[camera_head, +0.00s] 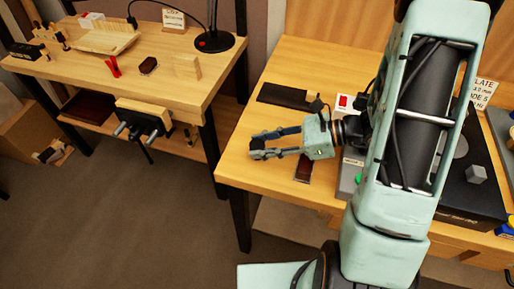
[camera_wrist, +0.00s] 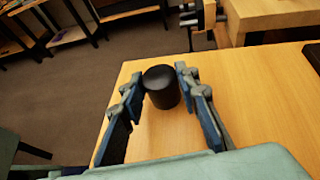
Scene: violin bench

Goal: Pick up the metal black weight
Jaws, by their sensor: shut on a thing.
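The black metal weight (camera_wrist: 161,87) is a short dark cylinder between the fingertips of my gripper (camera_wrist: 159,82) in the wrist view. Both fingers touch or nearly touch its sides, and my gripper is shut on it. In the head view, my gripper (camera_head: 254,144) reaches left from the arm over the front-left part of the right-hand bench, with the dark weight (camera_head: 257,153) small at its tips and partly covered by the fingers. I cannot tell whether the weight is resting on the bench or just above it.
The right bench (camera_head: 240,165) holds a dark flat block (camera_head: 286,96) behind my gripper and a dark red-brown piece (camera_head: 303,167) below it. A box with a red switch (camera_head: 343,101) stands near the wrist. The left bench (camera_head: 150,85) carries a lamp base and small wooden parts; a floor gap separates the benches.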

